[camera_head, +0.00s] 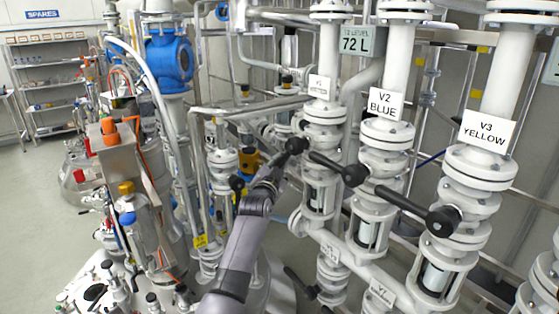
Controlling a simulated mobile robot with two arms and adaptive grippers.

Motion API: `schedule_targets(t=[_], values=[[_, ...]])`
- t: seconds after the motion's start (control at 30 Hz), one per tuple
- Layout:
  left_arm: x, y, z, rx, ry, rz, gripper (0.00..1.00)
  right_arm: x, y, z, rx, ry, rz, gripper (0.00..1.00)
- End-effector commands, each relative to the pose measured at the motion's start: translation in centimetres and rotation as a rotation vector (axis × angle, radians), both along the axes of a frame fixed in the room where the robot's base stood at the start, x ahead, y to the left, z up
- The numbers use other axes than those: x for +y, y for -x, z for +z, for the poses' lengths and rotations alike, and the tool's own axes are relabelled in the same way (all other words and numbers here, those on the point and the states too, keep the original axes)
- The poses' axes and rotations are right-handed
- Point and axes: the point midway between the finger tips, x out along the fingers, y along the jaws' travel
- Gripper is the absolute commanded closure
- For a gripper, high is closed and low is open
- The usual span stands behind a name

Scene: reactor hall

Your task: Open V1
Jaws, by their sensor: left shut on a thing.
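The V1 valve (323,137) is a white flanged valve on a vertical pipe. Its small label plate (320,87) is at the upper middle. Its black hub (297,146) is at the valve's left front. My left gripper (274,174) is shut on the V1 handle, just left of and below the hub. The gripper covers most of the handle, so its exact angle is hard to tell. My right gripper is not in view.
The V2 valve (385,161) and V3 valve (478,181) stand to the right, their black levers (330,163) (408,203) slanting up to the left. A "72 L" level sign (357,42) hangs above. Piping and glassware crowd the left; open floor (28,195) shows at far left.

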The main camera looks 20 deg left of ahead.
Motion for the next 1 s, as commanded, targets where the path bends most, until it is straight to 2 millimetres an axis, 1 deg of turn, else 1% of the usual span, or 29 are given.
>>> schedule_targets(t=[0.03,0.37,0.4,0.6,0.7,1.0], values=[[-0.17,0.04,-0.69,0.013,0.002,-0.002,1.00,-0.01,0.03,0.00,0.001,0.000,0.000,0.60],[-0.11,0.02,-0.59,0.011,0.000,-0.002,1.00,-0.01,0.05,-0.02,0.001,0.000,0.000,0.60],[-0.10,0.02,-0.57,0.011,0.000,-0.002,0.80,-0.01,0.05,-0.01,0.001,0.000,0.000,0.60],[-0.05,0.01,-0.28,0.006,0.000,-0.001,0.66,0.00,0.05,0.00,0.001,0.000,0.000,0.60],[-0.03,0.00,-0.18,0.004,0.000,0.000,0.61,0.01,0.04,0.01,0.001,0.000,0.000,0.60],[0.02,0.10,-0.04,0.001,0.000,0.001,0.61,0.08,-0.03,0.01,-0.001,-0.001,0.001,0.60]])
